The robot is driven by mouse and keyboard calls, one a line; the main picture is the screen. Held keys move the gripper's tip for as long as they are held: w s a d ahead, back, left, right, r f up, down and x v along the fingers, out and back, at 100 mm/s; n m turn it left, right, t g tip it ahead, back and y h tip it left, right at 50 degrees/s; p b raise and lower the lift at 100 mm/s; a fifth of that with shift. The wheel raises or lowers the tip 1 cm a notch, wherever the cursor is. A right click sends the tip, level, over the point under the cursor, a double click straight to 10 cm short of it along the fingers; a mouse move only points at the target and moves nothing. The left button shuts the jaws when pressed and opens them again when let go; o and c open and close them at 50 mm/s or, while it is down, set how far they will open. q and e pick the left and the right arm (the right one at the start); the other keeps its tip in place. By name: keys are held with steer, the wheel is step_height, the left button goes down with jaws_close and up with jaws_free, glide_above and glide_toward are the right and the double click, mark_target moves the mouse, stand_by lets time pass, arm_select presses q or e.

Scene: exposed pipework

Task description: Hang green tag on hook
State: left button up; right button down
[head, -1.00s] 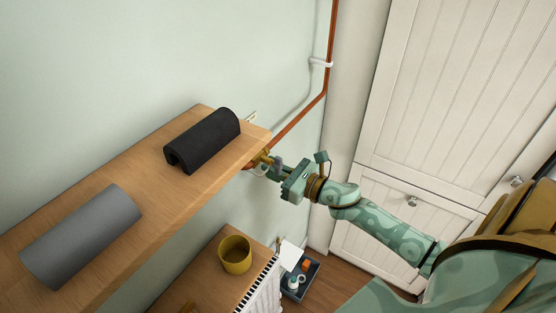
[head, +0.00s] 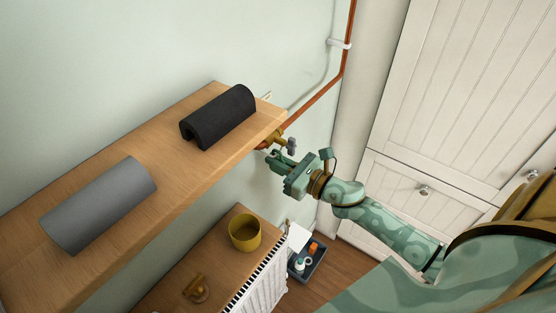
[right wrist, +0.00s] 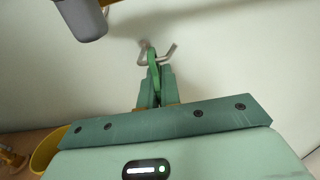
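The green tag (right wrist: 153,72) shows nearly edge-on in the right wrist view, upright between the fingertips of my right gripper (right wrist: 157,90), which is shut on it. A bent grey metal hook (right wrist: 169,53) sits against the pale wall right at the tag's top. I cannot tell whether the tag's top is around the hook or only in front of it. In the head view my right gripper (head: 274,161) is just below and beyond the shelf's right end; tag and hook are not clear there. My left gripper is not in view.
A brass valve (head: 278,138) with a grey handle (head: 292,146) is close above the gripper, on a copper pipe (head: 322,92). The wooden shelf (head: 170,130) holds black (head: 222,115) and grey (head: 98,203) half-pipe covers. Below are a yellow pot (head: 245,232) and a tray (head: 311,268).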

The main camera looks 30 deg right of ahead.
steer(key=c, duration=1.5)
jaws_free()
steer(key=shift+c, duration=0.2)
steer(key=b+v, duration=0.4)
steer(key=v, duration=1.2)
steer(key=shift+s, duration=0.2)
